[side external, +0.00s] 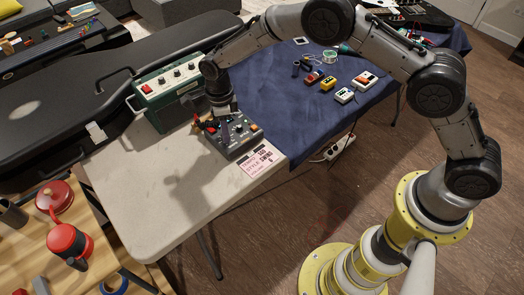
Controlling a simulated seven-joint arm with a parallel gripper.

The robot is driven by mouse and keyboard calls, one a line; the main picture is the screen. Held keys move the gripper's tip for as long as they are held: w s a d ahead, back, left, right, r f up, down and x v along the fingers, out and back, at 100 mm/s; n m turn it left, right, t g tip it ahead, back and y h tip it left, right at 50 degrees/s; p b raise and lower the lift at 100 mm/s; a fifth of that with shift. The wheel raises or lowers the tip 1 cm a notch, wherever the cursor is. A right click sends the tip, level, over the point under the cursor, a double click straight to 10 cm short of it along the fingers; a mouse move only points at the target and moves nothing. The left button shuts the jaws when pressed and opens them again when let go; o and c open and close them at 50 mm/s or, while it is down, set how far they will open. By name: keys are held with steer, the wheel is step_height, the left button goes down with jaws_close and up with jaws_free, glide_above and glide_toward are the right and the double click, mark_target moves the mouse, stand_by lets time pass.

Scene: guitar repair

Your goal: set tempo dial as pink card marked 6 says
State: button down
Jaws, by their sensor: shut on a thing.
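A dark grey box with several small knobs and buttons (243,146) lies on the pale table near the blue cloth. A pink card (260,161) with dark lettering lies against its front edge; the lettering is too small to read fully. My gripper (208,125) reaches down over the left part of the box, shut on a small knob there. The tempo dial cannot be told by its label; the gripped knob is mostly hidden by the fingers. The dial's setting cannot be read.
A green amplifier (160,93) with knobs stands behind the box, close to my gripper. Several small pedals, including a yellow one (328,83), lie on the blue cloth (275,110). The front left of the pale table (140,195) is clear.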

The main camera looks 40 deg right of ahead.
steer(key=c, duration=1)
jaws_free()
steer(key=n, duration=1.2)
